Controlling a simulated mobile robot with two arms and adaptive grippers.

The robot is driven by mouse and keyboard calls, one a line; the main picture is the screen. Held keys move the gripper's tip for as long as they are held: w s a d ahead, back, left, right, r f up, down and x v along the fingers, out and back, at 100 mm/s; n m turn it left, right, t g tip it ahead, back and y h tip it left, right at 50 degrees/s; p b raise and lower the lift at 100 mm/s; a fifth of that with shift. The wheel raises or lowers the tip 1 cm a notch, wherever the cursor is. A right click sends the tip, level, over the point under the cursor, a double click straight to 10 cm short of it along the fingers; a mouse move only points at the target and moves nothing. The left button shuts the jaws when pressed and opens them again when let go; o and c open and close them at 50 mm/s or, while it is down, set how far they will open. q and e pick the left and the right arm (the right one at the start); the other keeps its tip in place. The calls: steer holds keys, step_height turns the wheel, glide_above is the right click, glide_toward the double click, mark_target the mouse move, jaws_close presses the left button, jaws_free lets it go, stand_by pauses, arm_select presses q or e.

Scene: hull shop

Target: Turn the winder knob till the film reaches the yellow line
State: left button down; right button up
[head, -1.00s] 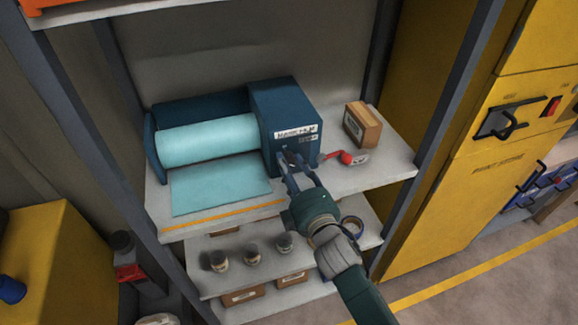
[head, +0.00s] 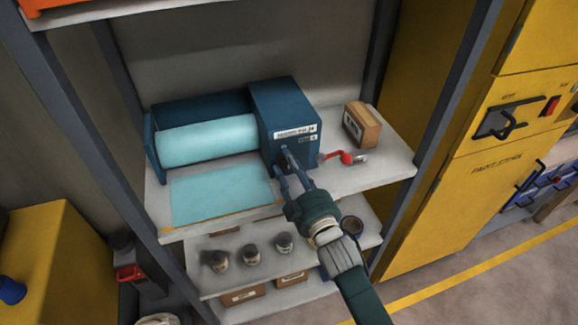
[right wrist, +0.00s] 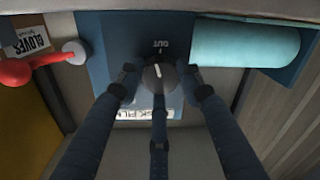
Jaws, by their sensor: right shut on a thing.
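The blue winder (head: 285,110) stands on the upper shelf with a roll of pale blue film (head: 205,140). The film sheet (head: 220,195) lies forward over the shelf, its front edge at the yellow line (head: 168,232). The sheet covers most of the line; only short bits show at its ends. The winder knob (right wrist: 158,75), round and grey with a white mark, sits on the winder's front beside the word OUT. My right gripper (head: 289,166) is shut on the knob; its fingers (right wrist: 157,82) show around it in the wrist view. My left gripper is not in view.
A red ball-ended handle (head: 346,157) sticks out at the winder's right. A cardboard box (head: 362,124) stands behind it. Several jars (head: 252,255) stand on the shelf below. A yellow cabinet (head: 450,150) is to the right.

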steer(key=shift+d+f, duration=0.15)
steer(key=shift+f, duration=0.15)
steer(key=o, duration=1.1)
steer(key=shift+o, duration=0.2)
steer(key=v, duration=1.2)
steer(key=shift+d, duration=0.1)
